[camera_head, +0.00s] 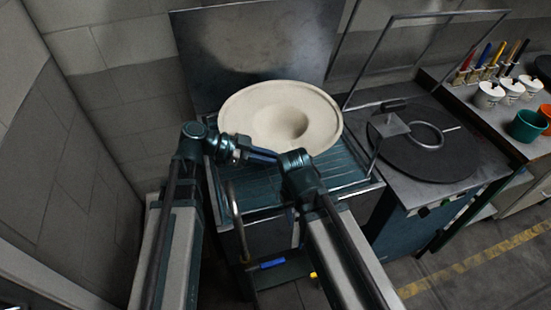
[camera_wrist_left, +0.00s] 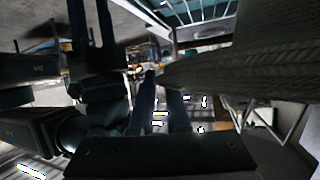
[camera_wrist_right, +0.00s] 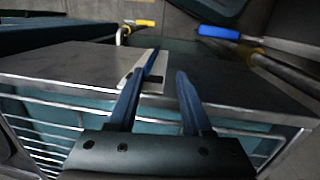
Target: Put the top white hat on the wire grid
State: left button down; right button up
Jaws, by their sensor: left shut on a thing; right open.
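A white, wide-brimmed hat (camera_head: 255,105) lies over the wire grid (camera_head: 335,182), its round hollow facing up in the head view. My left gripper (camera_head: 238,152) is shut on the hat's near brim; the hat's underside (camera_wrist_left: 245,70) fills the right of the left wrist view. My right gripper (camera_head: 262,154) is open and empty, just in front of the brim. Its spread fingers (camera_wrist_right: 158,85) hang over the grid's metal front edge in the right wrist view, with the grid bars (camera_wrist_right: 45,125) below. I cannot tell whether the hat touches the grid.
A metal panel (camera_head: 225,55) stands behind the hat. To the right is a press with a round dark plate (camera_head: 440,165) and an upright frame. Farther right, a bench holds white cups (camera_head: 488,95) and a green pot (camera_head: 525,125). A block wall closes the left.

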pick_arm(q)
jog(key=shift+f, duration=0.15)
jog(key=c, duration=0.8)
grip_release()
jog(key=shift+p+v, duration=2.5)
jog(key=shift+v, duration=4.45)
